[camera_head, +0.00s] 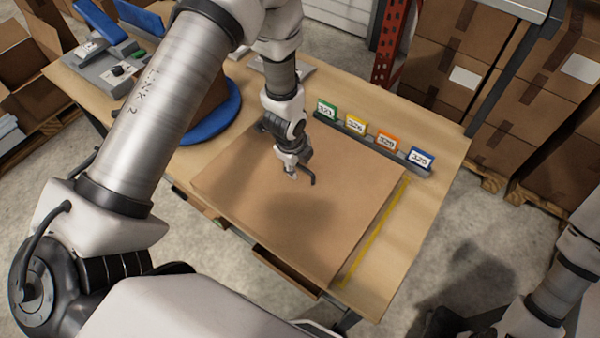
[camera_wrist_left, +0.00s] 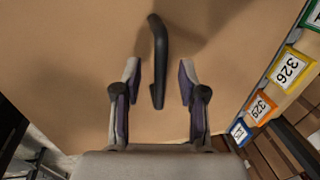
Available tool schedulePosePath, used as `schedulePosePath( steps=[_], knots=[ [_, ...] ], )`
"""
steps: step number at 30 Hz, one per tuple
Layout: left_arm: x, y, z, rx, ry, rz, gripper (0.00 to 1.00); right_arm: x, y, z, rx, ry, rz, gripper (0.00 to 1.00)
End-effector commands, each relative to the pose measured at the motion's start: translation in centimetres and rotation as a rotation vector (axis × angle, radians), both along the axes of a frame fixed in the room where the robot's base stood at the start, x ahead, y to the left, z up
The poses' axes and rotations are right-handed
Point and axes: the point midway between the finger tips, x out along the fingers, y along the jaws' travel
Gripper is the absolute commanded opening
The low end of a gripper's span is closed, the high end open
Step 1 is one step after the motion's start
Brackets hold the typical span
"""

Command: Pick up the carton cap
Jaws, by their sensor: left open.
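The carton cap appears to be the broad flat brown cardboard panel (camera_head: 250,215) on the table; it also fills most of the left wrist view (camera_wrist_left: 80,45). A black bent bar, like a handle (camera_head: 312,178), shows over its middle. My left gripper (camera_head: 294,174) is over the panel, pointing down, open and empty. In the left wrist view the black bar (camera_wrist_left: 158,50) shows between the two spread fingers (camera_wrist_left: 160,80), apart from both. I cannot tell how far the fingertips are above the panel. My right gripper is not in view.
A rail with green, yellow, orange and blue number tags (camera_head: 385,143) runs along the table's far right edge. A yellow strip (camera_head: 375,235) marks the table beside the panel. A blue round base (camera_head: 215,120) and grey equipment (camera_head: 115,70) stand at left. Cartons (camera_head: 555,130) are stacked behind.

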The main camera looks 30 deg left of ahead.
Motion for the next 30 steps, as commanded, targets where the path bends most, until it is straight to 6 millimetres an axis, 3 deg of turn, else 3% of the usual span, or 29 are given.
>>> schedulePosePath(
  steps=[7,10,11,23,30],
  knots=[
    [0.1,0.0,-0.5,0.000,-0.001,0.001,0.41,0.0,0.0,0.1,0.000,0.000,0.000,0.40],
    [0.1,0.0,-0.5,0.000,-0.001,0.001,0.06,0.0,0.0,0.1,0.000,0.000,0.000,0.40],
    [0.1,0.0,-0.5,0.000,-0.001,0.001,0.00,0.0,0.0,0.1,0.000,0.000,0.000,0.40],
    [0.1,0.0,-0.4,-0.001,-0.001,0.002,0.00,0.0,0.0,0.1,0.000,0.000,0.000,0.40],
    [0.2,-0.2,0.9,-0.001,-0.002,0.006,0.00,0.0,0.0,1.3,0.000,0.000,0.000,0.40]
  ],
)
